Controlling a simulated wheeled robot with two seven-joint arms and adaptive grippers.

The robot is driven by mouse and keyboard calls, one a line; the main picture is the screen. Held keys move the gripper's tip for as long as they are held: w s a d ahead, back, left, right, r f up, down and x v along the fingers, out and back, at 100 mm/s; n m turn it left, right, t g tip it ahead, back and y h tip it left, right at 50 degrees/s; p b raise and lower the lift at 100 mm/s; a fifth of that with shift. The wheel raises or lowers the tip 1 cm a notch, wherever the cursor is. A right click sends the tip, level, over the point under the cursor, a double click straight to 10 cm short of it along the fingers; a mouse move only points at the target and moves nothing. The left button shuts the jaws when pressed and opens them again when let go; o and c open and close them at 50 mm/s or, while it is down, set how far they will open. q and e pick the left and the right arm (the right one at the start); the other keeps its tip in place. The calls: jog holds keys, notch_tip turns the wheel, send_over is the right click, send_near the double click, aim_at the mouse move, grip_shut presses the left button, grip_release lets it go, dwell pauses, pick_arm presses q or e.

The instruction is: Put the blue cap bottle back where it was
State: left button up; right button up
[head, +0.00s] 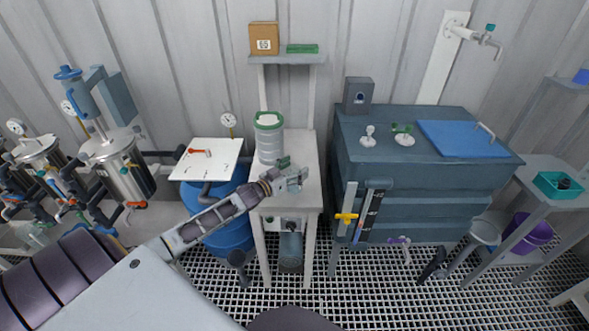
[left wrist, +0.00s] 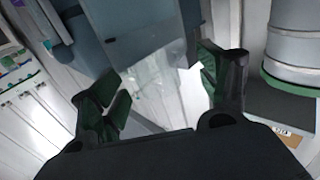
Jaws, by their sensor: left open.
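My left gripper (head: 292,173) is over the narrow white stand (head: 308,150), in front of a white canister with green bands (head: 269,138). Its two green-padded fingers are apart in the left wrist view (left wrist: 160,88). A clear, see-through object (left wrist: 158,75), possibly the bottle, shows between or just beyond the fingertips. A small pale grey-blue shape (head: 294,183) shows at the gripper in the head view. I cannot make out a blue cap, nor whether the fingers touch the object. My right gripper is not in view.
A shelf (head: 287,59) above the stand holds a brown box (head: 264,38) and a green item (head: 302,48). A dark blue-grey cabinet (head: 400,170) with a blue lid (head: 456,138) stands right. A blue barrel (head: 222,238) with a white board (head: 207,160) is left.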

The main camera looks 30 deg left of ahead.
pick_arm(q)
jog(key=shift+r, duration=0.1)
jog(key=shift+s, duration=0.1)
jog(key=v, duration=1.1)
jog(key=shift+s, duration=0.35)
dwell(0.6)
